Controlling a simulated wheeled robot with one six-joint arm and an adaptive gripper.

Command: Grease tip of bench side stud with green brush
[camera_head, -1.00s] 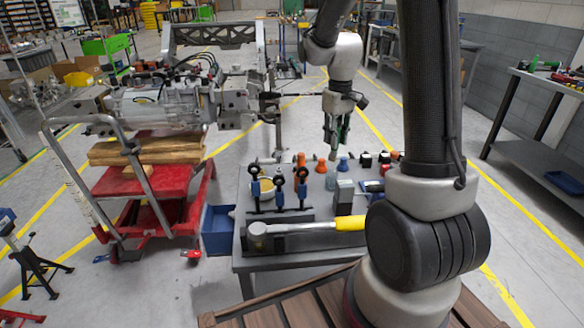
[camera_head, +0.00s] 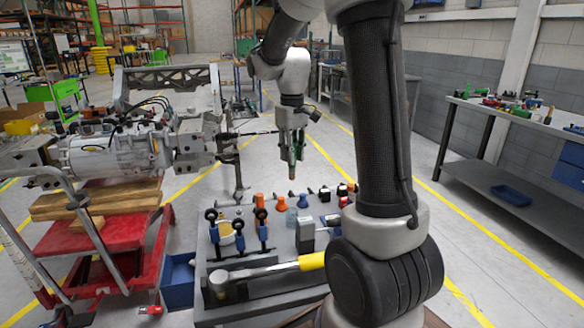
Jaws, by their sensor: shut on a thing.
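My gripper (camera_head: 291,146) hangs pointing down above the far edge of the grey tool bench (camera_head: 225,315). It is shut on the green brush (camera_head: 291,157), whose brown lower end points down, clear of the bench top. The chassis fixture (camera_head: 165,72) stands to the left, with a large grey drive unit (camera_head: 115,150) on it. A thin dark rod (camera_head: 250,133) sticks out from the unit's right side towards my gripper, and I cannot tell whether it touches anything. The bench side stud and its tip are too small to make out.
A red cart (camera_head: 115,230) with wooden blocks stands below the drive unit. A side table (camera_head: 500,110) with tools stands at the right. Floor between is clear.

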